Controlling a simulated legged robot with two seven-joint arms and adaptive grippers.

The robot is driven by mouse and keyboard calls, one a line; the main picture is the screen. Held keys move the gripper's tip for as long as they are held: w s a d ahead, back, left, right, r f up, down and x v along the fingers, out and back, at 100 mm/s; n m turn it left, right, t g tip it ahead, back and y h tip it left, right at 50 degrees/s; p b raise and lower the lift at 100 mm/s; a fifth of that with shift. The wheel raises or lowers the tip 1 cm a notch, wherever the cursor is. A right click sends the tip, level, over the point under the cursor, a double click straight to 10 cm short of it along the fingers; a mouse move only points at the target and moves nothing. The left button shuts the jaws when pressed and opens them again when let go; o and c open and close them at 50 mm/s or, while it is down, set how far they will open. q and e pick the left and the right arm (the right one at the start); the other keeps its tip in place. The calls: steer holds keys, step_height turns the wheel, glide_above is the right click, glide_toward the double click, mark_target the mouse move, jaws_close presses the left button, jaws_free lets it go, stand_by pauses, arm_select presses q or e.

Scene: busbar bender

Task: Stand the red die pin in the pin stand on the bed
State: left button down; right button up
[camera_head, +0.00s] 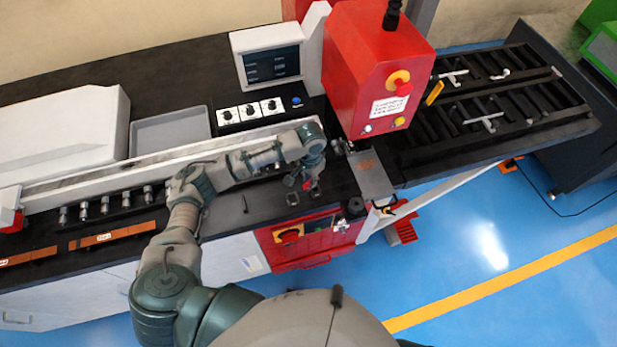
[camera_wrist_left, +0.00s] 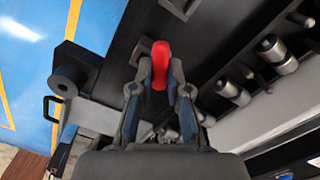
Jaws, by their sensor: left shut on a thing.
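The red die pin (camera_wrist_left: 160,62) is held between the fingers of my left gripper (camera_wrist_left: 160,88) in the left wrist view; its rounded red end shows and its lower part is hidden. In the head view my left gripper (camera_head: 311,184) is over the black bed, and only a little red of the pin shows at its fingertips. A dark block with a round, holed boss (camera_wrist_left: 66,82), which looks like the pin stand, is left of the gripper in the wrist view. It shows at the bed's front edge in the head view (camera_head: 355,206), right of the gripper and apart from the pin. My right gripper is not in view.
The red machine head (camera_head: 368,70) rises behind the bed. A grey plate (camera_head: 372,175) lies right of the gripper. Metal rollers (camera_wrist_left: 278,55) stand to the right in the wrist view. Copper bars (camera_head: 112,235) lie at the front left.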

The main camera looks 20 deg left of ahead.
arm_select(q)
steer(key=shift+d+f, duration=0.25)
steer(key=shift+f, duration=0.1)
steer(key=c, duration=1.2)
jaws_free()
steer(key=shift+o, duration=0.7)
steer(key=shift+w+d, duration=0.25)
steer(key=shift+d, duration=0.05)
step_height(320, 180, up, 12)
steer(key=shift+w+d, duration=0.2)
steer(key=shift+d, duration=0.05)
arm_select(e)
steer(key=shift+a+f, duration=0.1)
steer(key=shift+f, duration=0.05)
arm_select(q)
steer(key=shift+a+f, duration=0.15)
steer(key=shift+a, duration=0.15)
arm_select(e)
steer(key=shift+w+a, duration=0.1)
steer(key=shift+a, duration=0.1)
